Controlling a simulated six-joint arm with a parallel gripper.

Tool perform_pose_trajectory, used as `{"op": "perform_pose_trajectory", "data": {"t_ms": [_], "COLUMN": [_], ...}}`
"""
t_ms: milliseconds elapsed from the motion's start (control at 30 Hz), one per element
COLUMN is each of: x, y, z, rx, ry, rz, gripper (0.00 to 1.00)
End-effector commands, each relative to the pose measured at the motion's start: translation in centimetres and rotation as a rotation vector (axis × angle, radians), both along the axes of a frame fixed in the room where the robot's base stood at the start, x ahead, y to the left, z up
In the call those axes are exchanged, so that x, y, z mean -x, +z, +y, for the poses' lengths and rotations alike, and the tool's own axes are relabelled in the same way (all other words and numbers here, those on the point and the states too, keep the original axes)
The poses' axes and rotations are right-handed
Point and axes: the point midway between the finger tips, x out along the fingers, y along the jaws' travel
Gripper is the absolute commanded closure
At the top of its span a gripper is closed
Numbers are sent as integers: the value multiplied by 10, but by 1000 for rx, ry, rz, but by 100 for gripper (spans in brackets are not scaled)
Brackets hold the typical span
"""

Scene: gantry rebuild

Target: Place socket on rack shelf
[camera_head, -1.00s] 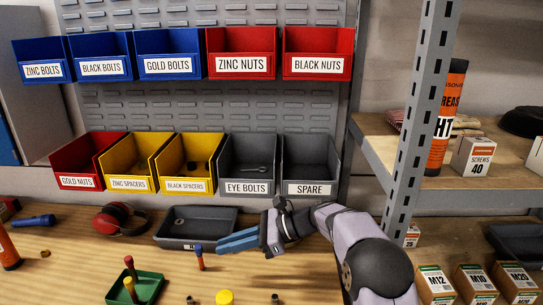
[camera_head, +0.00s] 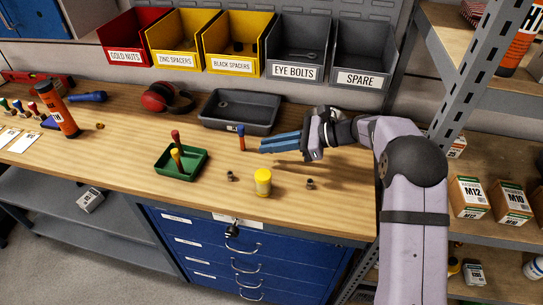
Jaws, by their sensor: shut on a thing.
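My gripper (camera_head: 278,143), with blue fingers, hangs over the bench's middle, tips pointing left. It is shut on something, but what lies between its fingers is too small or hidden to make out. Two small dark metal pieces that look like sockets stand on the bench in front of it: one at left (camera_head: 230,176), the other at right (camera_head: 310,184). The rack (camera_head: 480,82) with its shelves stands at the right, behind and beside my arm; its upper shelf is partly cut off by the picture edge.
Boxes (camera_head: 467,198) crowd a lower rack shelf.

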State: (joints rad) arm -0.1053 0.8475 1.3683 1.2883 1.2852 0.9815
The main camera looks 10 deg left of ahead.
Motion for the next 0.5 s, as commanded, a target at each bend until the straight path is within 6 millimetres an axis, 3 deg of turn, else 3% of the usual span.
{"op": "perform_pose_trajectory", "data": {"t_ms": [267,500], "x": [0,0], "y": [-9,-37], "z": [0,0], "rx": [-1,-1], "ry": [0,0], "rz": [0,3], "gripper": [100,100]}}
